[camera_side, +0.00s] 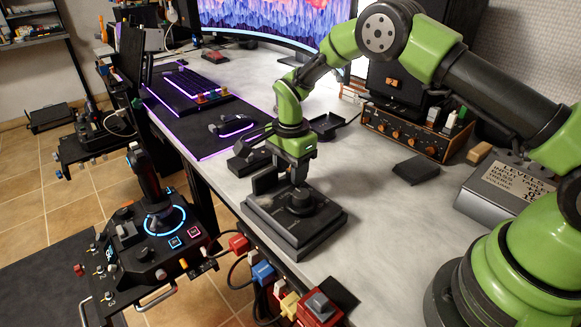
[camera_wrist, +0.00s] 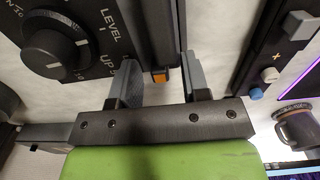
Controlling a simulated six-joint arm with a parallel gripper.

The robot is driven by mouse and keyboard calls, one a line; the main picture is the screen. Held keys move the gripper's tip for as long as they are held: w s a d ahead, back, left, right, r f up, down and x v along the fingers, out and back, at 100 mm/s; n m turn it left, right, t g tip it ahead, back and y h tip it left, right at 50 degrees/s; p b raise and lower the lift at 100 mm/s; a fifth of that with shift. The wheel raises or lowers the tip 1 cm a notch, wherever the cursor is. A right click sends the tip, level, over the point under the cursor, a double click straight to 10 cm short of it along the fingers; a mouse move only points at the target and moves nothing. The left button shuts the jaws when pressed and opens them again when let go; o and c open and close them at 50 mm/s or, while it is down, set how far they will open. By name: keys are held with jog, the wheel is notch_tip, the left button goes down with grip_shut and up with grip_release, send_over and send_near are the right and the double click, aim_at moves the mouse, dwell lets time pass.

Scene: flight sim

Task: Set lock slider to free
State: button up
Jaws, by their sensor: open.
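A dark control box (camera_side: 315,228) with a round knob (camera_side: 300,198) stands at the desk's front edge in the side view. In the wrist view the knob (camera_wrist: 52,52) is at upper left, beside white lettering that includes "LEVEL" and "UP". A dark raised bar (camera_wrist: 158,30) runs along the box edge, with a small orange piece (camera_wrist: 161,75) at its near end. I cannot tell which part is the lock slider; no "free" label is readable. My gripper (camera_side: 297,172) is above the box, pointing down. In the wrist view its open fingers (camera_wrist: 160,84) lie either side of the orange piece, contact unclear.
Another dark panel with small buttons (camera_wrist: 268,75) and a mug (camera_wrist: 300,128) are at the right in the wrist view. In the side view, an amplifier-like box (camera_side: 408,130) stands behind, and a grey lettered box (camera_side: 490,195) lies right. Desk between is mostly clear.

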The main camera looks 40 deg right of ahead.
grip_shut()
jog(key=shift+s, duration=0.9)
grip_release()
notch_tip(320, 180, up, 10)
dwell(0.3)
